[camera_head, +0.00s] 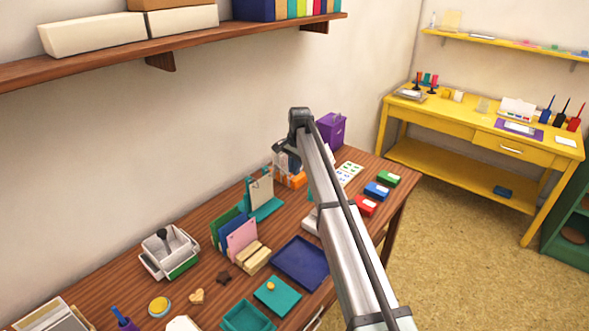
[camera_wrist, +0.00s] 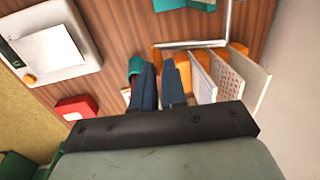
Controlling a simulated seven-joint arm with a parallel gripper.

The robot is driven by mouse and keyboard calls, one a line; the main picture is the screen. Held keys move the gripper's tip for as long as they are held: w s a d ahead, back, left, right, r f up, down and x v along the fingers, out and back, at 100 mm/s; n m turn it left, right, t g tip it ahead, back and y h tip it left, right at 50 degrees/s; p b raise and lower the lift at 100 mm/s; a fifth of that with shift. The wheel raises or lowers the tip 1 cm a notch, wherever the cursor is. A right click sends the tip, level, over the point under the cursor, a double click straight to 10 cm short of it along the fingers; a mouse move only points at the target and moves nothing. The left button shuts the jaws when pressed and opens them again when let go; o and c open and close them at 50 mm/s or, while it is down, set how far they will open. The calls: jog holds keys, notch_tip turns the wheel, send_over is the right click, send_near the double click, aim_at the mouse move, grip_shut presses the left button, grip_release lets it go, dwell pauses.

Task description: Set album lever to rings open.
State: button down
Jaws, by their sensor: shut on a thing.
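The orange album (camera_head: 297,181) stands at the back of the brown table, partly hidden behind my arm. In the wrist view its orange base (camera_wrist: 205,56) shows with upright pale pages (camera_wrist: 229,76) and a metal bar (camera_wrist: 190,43). My gripper (camera_wrist: 159,68) is at the album, its blue fingers close together beside the pages. It is shut on a small part there, apparently the album lever, which the fingers hide. A teal piece (camera_wrist: 135,66) shows beside the left finger. I cannot tell the lever's position.
A red inkpad (camera_wrist: 76,107) and a white device (camera_wrist: 55,47) lie left of my gripper in the wrist view. Blue (camera_head: 376,190) and green (camera_head: 388,178) inkpads sit at the table's right. A teal stand (camera_head: 264,208) is close left of the album. A purple box (camera_head: 331,128) stands behind.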

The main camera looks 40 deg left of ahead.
jog(key=shift+a+r+h, duration=0.25)
jog(key=shift+r+h, duration=0.45)
jog(key=shift+h, duration=0.55)
jog(key=shift+a+r+h, duration=0.2)
jog(key=shift+r+h, duration=0.45)
jog(key=shift+h, duration=0.6)
jog(key=c, duration=1.2)
grip_release()
jog(key=shift+o, duration=0.2)
jog(key=shift+r, duration=0.1)
jog(key=v, duration=0.7)
jog(key=shift+r, duration=0.15)
